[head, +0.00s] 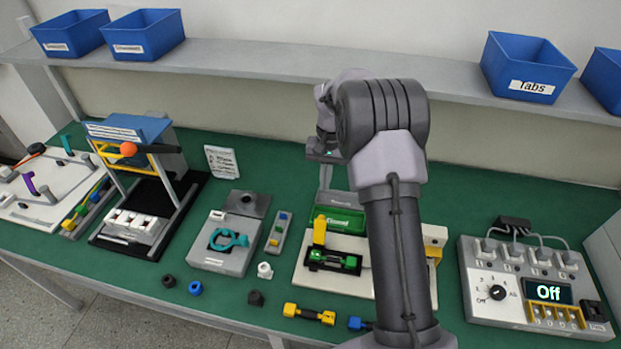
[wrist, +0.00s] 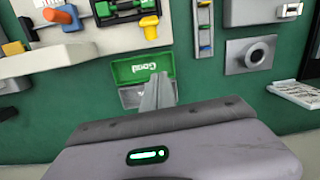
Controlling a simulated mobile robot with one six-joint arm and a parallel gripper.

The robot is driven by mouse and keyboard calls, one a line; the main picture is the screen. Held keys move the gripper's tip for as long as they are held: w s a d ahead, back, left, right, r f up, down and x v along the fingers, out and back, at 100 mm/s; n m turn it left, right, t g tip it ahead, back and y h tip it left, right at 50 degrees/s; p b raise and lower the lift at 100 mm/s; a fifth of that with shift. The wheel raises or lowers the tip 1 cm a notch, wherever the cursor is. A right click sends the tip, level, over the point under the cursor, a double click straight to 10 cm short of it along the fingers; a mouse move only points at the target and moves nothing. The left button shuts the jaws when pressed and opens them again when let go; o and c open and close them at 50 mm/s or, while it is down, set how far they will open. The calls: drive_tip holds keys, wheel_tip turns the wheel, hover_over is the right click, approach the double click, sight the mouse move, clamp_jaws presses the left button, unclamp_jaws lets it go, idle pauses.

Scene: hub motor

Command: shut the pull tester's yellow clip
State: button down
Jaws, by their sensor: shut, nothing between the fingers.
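The pull tester (head: 300,278) is a pale board on the bench in the head view, partly hidden behind my arm. Its yellow clip (head: 319,231) stands upright at the left end, beside a green and black part (head: 335,261). In the wrist view the yellow clip (wrist: 149,24) shows near the top, next to the green and black part (wrist: 118,10). My gripper (head: 325,183) is shut and empty, behind the tester and apart from the clip. In the wrist view its fingers (wrist: 158,92) overlap the green bin.
A green bin labelled Good (head: 338,219) and a grey bin (head: 348,199) stand just behind the tester. A strip with coloured pieces (head: 278,233) lies left of it. The shelf (head: 260,62) runs above the bench. A control box (head: 530,290) stands at the right.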

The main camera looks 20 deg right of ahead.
sight(320, 230)
drive_tip(key=f+b, duration=0.1)
drive_tip(key=f, duration=0.2)
drive_tip(key=f+b, duration=0.1)
drive_tip(key=f, duration=0.2)
drive_tip(key=s+f+b, duration=0.1)
drive_tip(key=f, duration=0.2)
drive_tip(key=shift+a, duration=0.4)
drive_tip(key=s, duration=0.1)
drive_tip(key=s+a+r, duration=0.1)
drive_tip(key=s+r, duration=0.1)
drive_tip(key=shift+a+b, duration=0.3)
drive_tip(key=shift+b, duration=0.1)
